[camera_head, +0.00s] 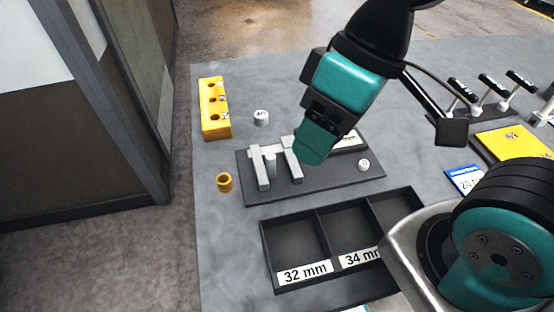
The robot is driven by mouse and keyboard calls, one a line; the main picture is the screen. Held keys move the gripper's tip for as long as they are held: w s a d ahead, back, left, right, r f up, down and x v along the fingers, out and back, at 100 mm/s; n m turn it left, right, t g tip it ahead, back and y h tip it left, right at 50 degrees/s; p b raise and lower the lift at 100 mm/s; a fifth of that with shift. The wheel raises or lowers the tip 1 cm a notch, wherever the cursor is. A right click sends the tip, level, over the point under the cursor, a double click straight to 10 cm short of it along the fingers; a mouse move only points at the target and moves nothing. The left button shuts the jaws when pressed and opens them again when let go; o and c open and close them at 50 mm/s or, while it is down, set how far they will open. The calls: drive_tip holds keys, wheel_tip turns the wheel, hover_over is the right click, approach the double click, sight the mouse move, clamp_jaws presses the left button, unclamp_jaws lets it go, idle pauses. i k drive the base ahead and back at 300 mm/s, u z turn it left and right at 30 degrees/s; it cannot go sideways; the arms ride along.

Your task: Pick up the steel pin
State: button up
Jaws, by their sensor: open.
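A crossbar joins the bars at the back. My gripper (312,150), teal with a black housing behind it, is just right of the bracket in the picture and overlaps part of the plate. It holds nothing that I can see. Its far side is hidden, and its height over the plate is hard to judge. The pin is clear of it.
A yellow block with holes (213,108), a marked grey cylinder (261,117) and a yellow ring (224,182) stand left. A marked round piece (363,164) sits on the plate's right. A compartment tray (266,245) labelled 32 and 34 mm lies in front. Levers (490,88) stand right.

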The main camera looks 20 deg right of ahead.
sight(270, 158)
drive_tip(key=u, duration=1.1)
drive_tip(key=k, duration=0.8)
drive_tip(key=z, duration=0.2)
drive_tip(key=i, duration=0.45)
